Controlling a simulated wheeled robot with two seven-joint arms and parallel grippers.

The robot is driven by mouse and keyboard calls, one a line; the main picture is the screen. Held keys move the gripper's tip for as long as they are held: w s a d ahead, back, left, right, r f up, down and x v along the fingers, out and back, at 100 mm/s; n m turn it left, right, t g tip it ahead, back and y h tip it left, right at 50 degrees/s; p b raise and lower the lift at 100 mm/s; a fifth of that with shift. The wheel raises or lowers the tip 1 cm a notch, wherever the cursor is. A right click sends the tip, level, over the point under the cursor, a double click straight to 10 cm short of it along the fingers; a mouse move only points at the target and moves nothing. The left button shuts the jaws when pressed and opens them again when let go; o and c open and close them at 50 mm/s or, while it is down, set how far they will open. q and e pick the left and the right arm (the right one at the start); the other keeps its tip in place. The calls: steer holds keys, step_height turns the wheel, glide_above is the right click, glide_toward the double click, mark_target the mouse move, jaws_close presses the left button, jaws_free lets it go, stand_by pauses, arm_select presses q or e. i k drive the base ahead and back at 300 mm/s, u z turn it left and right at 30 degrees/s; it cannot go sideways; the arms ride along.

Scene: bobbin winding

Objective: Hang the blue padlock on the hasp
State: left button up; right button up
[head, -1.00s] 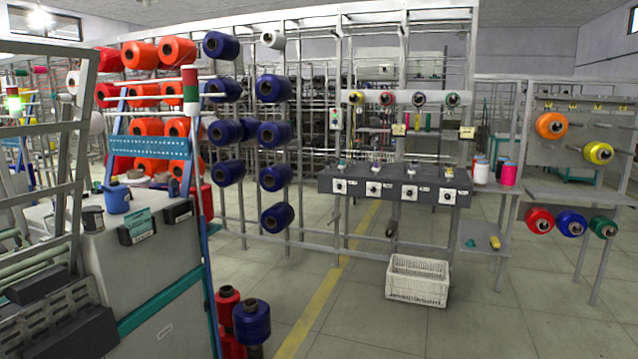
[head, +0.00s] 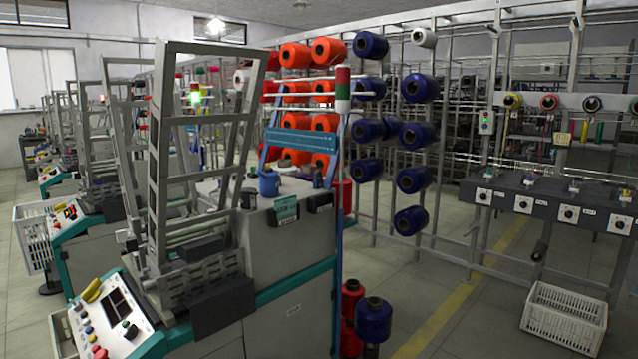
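I cannot make out the blue padlock or the hasp in the head view; either may be out of frame or too small to tell. Neither of my grippers is in view. The nearest winding machine (head: 290,265) stands at centre left with a control panel (head: 113,312) low on its front left. A blue jug-like item (head: 268,183) stands on the machine's top, beside small dark boxes.
A white crate (head: 563,318) sits on the floor at lower right, below a dark control bench (head: 550,198). Red and blue bobbins (head: 373,320) stand on the floor against the machine's right side. Open floor with a yellow line (head: 447,308) lies between.

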mark_target(318, 181)
steer(key=z, duration=0.45)
steer(key=i, duration=1)
steer(key=u, duration=0.4)
steer(key=i, duration=0.9)
steer(key=u, duration=0.8)
